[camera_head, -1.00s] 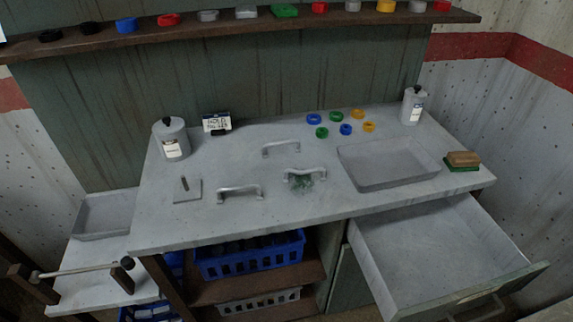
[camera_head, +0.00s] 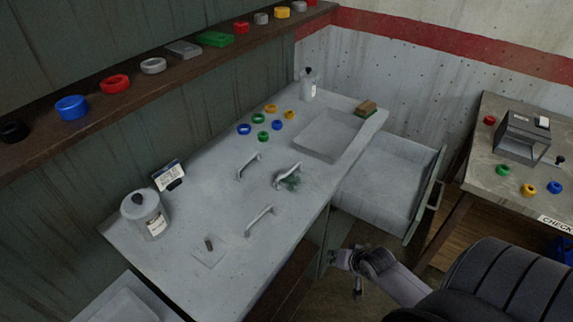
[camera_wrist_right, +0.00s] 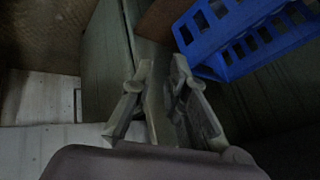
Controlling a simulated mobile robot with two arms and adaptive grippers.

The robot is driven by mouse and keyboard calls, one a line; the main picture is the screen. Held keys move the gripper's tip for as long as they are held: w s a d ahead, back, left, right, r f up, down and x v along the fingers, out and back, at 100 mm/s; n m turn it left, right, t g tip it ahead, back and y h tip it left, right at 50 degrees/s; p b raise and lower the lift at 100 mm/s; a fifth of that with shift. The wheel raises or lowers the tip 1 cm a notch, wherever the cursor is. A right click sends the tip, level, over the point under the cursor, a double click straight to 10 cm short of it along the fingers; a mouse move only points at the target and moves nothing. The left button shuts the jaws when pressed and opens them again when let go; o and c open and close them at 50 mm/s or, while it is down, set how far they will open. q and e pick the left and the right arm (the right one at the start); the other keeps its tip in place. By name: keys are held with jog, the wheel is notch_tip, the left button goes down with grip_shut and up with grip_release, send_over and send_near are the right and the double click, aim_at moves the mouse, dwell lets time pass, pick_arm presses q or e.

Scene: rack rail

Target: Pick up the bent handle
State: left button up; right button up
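Three grey metal handles lie on the worktop in the head view. One handle (camera_head: 249,165) lies toward the back and another handle (camera_head: 260,219) toward the front edge; both look straight. The third handle (camera_head: 289,172) lies over a dark green patch and looks more curved, but the picture is too small to be sure it is bent. My right gripper (camera_head: 343,259) is low in front of the bench, below the worktop and apart from the handles. In the right wrist view its fingers (camera_wrist_right: 162,72) are spread with nothing between them. My left gripper is out of view.
A lidded canister (camera_head: 146,218) and small plate (camera_head: 209,252) are at the left. An open drawer (camera_head: 375,190) sticks out beside my right gripper. A blue crate (camera_wrist_right: 235,45) shows under the bench.

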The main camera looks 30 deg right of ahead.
jog(key=w+a+r+m+t+y+p, duration=0.1)
jog(key=w+r, duration=0.2)
jog(key=r, duration=0.9)
jog(key=w+a+r+m+t+y+p, duration=0.1)
jog(key=w+r+t+p, duration=0.15)
jog(key=r, duration=0.95)
jog(key=w+d+r+m, duration=0.3)
jog(key=w, duration=0.1)
send_near(292, 171)
jog(key=shift+w+a+f+t, duration=0.15)
jog(key=shift+w+f+t, duration=0.3)
jog(key=shift+w+f, duration=0.9)
jog(key=shift+w+a+f+p, duration=0.1)
jog(key=shift+w+p, duration=0.2)
jog(key=shift+w, duration=0.05)
jog(key=shift+p+x, duration=0.3)
jog(key=shift+x, duration=2.05)
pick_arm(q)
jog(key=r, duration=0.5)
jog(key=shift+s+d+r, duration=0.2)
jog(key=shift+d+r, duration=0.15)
pick_arm(e)
jog(key=shift+s, duration=0.1)
jog(key=shift+c, duration=0.5)
grip_shut()
